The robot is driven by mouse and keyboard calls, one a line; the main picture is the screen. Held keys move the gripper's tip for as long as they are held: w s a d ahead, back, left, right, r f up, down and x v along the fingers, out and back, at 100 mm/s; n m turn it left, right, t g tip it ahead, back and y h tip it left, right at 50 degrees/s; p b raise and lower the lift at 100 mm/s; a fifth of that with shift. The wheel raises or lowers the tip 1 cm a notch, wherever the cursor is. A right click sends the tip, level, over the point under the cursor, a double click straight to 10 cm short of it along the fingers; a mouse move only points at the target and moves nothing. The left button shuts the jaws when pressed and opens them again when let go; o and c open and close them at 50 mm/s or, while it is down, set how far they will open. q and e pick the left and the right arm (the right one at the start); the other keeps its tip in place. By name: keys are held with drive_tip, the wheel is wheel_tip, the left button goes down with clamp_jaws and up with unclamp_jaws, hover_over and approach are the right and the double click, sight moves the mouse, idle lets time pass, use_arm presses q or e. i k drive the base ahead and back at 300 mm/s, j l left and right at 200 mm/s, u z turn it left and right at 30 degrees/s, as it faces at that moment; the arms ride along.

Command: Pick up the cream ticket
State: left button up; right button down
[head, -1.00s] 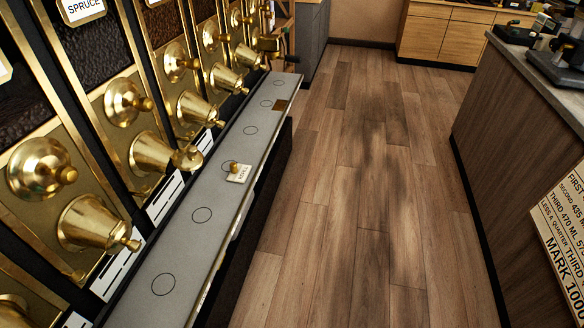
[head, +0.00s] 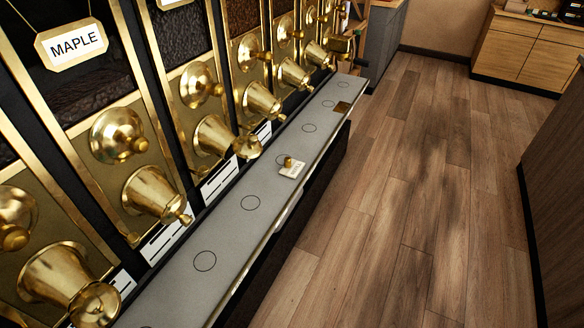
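The cream ticket (head: 292,170) is a small pale tag with dark print too small to read. It lies on the grey shelf (head: 230,229) that runs below the bins. A small brass knob (head: 288,160) stands at its far edge, at one of the circles marked on the shelf. The ticket lies near the shelf's right edge. Neither of my grippers shows in the head view.
Brass bins with round knobs and spouts (head: 152,192) line the left, one labelled MAPLE (head: 77,44). A dark counter (head: 556,190) stands at right. The wooden floor (head: 420,180) between is clear.

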sight(291, 169)
drive_tip(key=i+l+u, duration=0.15)
drive_tip(key=i+l, duration=0.15)
drive_tip(key=i+l+u, duration=0.15)
drive_tip(key=l, duration=0.25)
drive_tip(key=i+l+u, duration=0.2)
drive_tip(key=i+l, duration=0.15)
